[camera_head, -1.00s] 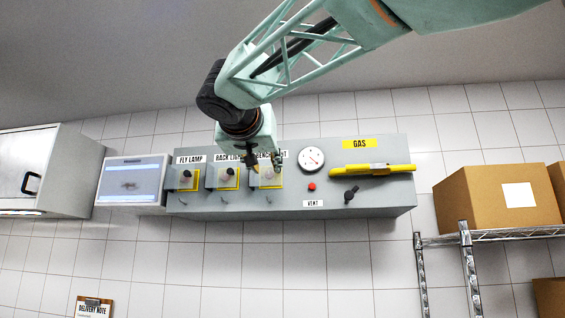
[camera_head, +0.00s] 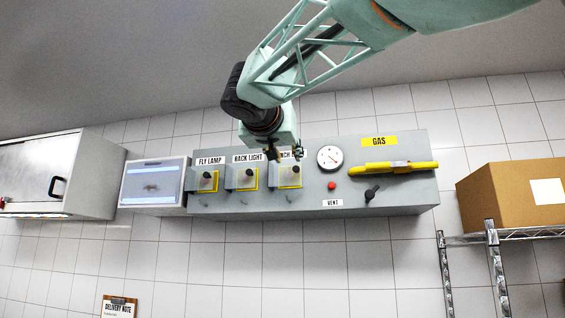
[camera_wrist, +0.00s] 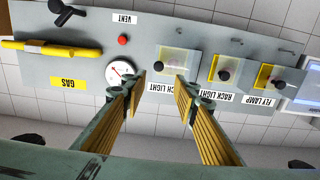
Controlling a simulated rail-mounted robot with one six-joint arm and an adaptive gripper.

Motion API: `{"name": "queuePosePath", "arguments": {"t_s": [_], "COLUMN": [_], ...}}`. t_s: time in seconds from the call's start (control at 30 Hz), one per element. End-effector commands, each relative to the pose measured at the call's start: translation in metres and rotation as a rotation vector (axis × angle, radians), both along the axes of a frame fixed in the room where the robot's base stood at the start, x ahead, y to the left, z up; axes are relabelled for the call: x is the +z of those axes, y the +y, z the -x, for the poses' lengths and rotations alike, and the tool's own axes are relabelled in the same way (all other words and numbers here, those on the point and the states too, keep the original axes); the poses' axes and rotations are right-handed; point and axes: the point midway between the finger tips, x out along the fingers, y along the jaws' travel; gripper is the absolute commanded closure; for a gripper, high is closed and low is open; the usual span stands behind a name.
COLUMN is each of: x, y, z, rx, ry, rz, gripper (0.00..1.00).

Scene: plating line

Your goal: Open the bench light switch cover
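The bench light switch cover (camera_head: 286,176) is a clear box over a dark-knobbed switch on a yellow plate, third from the left on the grey panel (camera_head: 240,208). It looks closed, and its label is partly hidden by my gripper. My gripper (camera_head: 286,154) is just above this cover in the head view. In the wrist view the cover (camera_wrist: 177,62) lies ahead of my open gripper (camera_wrist: 159,82), roughly between the fingertips. The fingers are spread and nothing is held. I cannot tell whether a fingertip touches the cover.
A gauge (camera_head: 330,157), a red button (camera_head: 332,185), a black knob (camera_head: 372,192) and a yellow gas handle (camera_head: 395,168) are to the right. A carton (camera_head: 510,200) stands on a shelf.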

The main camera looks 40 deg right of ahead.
Motion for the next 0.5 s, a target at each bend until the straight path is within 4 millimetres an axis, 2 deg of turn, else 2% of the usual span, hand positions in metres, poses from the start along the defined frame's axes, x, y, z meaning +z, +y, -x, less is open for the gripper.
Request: {"name": "queuePosePath", "arguments": {"t_s": [0.5], "x": [0.002], "y": [-0.043], "z": [-0.025], "rx": [-0.009], "ry": [-0.001], "rz": [0.0], "gripper": [0.73]}}
